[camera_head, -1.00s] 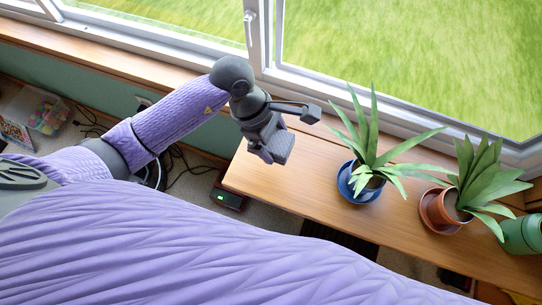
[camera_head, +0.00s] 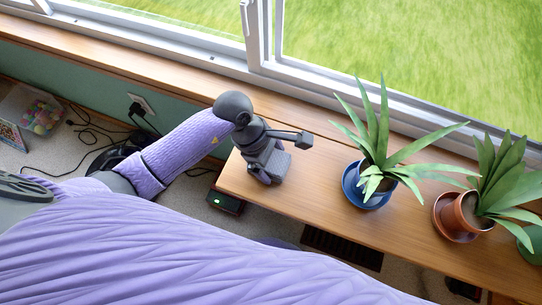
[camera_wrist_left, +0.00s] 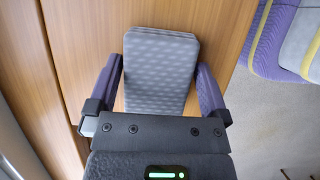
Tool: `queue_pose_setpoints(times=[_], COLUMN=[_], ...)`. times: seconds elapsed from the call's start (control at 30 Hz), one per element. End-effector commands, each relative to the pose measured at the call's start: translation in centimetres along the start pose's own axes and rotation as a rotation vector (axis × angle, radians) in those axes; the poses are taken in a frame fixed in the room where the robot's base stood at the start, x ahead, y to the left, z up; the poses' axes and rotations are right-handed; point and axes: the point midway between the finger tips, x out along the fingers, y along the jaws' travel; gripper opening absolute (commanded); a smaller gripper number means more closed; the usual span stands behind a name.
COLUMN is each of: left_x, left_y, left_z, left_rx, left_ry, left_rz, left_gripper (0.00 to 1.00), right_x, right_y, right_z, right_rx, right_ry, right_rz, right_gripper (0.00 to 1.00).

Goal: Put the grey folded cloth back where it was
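The grey folded cloth (camera_wrist_left: 160,62) lies between the two fingers of my left gripper (camera_wrist_left: 159,70) in the left wrist view. It is a patterned flat pad, and the fingertips meet its two sides. In the head view my left gripper (camera_head: 266,172) is over the left end of the wooden shelf (camera_head: 315,190), with the grey cloth (camera_head: 281,163) at its fingers. The cloth is at or just above the wood; I cannot tell whether it rests on it. My right gripper is not in view.
A plant in a blue pot (camera_head: 364,186) stands right of the gripper, with a plant in a terracotta pot (camera_head: 459,215) beyond. The window (camera_head: 410,60) runs behind the shelf. Bare wood lies between cloth and blue pot. Cables lie on the floor at left.

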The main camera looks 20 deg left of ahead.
Motion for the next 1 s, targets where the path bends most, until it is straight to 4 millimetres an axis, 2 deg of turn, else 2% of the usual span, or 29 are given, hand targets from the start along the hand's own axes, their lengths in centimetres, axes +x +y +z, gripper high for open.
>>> queue_pose_setpoints(times=[0.13, 0.23, 0.5, 0.6, 0.73, 1.0], left_x=[-0.1, -1.6, -9.4, -11.2, -12.3, -12.3], left_y=[0.0, 0.1, 0.1, 0.1, 0.0, 0.0], left_z=[0.1, 0.2, 0.3, 0.2, 0.2, 0.1], left_rx=[0.0, 0.001, 0.002, 0.001, 0.001, 0.0], left_ry=[-0.001, 0.002, 0.003, 0.002, -0.001, -0.001], left_rz=[0.0, 0.005, 0.007, 0.004, 0.001, -0.001], left_gripper=[1.0, 1.0, 1.0, 1.0, 1.0, 1.0], right_x=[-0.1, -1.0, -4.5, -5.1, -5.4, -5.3], right_y=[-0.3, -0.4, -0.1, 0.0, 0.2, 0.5], right_z=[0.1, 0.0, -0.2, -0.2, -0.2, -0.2], right_rx=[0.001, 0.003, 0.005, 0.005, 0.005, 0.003], right_ry=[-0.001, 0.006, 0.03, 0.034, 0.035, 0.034], right_rz=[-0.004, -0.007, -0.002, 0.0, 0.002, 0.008], right_gripper=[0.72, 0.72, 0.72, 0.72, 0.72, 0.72])
